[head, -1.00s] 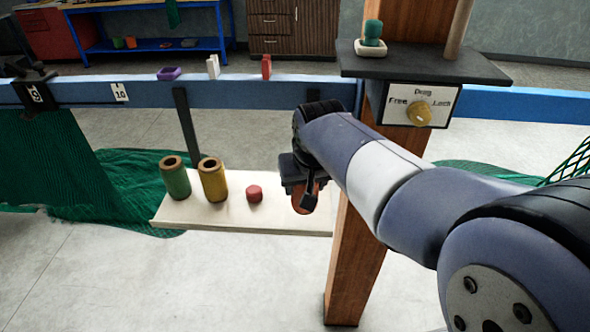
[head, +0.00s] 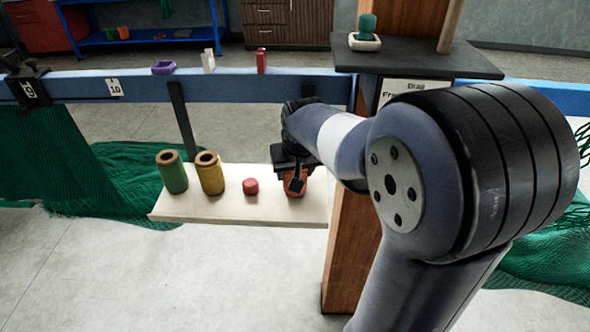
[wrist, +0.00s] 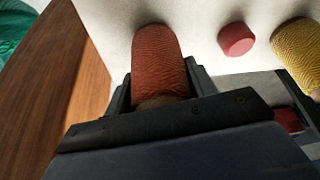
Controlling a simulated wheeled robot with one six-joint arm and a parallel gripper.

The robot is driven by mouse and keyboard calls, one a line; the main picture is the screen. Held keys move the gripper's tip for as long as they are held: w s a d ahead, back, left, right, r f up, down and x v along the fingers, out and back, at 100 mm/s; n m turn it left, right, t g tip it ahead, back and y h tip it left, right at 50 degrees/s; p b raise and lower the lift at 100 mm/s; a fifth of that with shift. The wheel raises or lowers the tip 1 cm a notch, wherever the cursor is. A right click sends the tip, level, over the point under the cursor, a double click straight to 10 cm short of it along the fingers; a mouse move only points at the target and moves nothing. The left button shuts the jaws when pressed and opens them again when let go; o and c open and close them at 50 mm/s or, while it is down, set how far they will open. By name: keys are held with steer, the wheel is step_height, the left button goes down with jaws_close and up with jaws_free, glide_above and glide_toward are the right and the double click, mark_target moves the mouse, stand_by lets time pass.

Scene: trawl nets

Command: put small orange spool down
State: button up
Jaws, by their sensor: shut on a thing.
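The small orange spool (wrist: 160,62) is between the fingers of my gripper (wrist: 160,85) in the wrist view, and the gripper is shut on it. In the head view the spool (head: 295,186) shows partly below my gripper (head: 296,178), at the right part of the pale shelf board (head: 240,213). The spool appears at or very near the board's surface; whether it touches cannot be told. The upper part of the spool is hidden by my gripper and arm.
A red piece (head: 250,186), a yellow spool (head: 210,173) and a green spool (head: 171,172) stand on the board to the left. A wooden post (head: 345,250) rises just right of the board. A dark ledge (head: 420,58) with a green item is above.

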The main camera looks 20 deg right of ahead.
steer(key=shift+f, duration=0.25)
steer(key=o, duration=1)
steer(key=shift+r, duration=0.1)
steer(key=shift+r, duration=0.55)
steer(key=v, duration=0.4)
steer(key=shift+s+r, duration=0.15)
steer(key=shift+s, duration=0.35)
steer(key=s, duration=0.3)
steer(key=s+b, duration=0.1)
steer(key=s, duration=0.3)
steer(key=s+b, duration=0.1)
steer(key=s, duration=0.3)
steer(key=shift+s+a, duration=0.15)
steer(key=shift+a, duration=0.15)
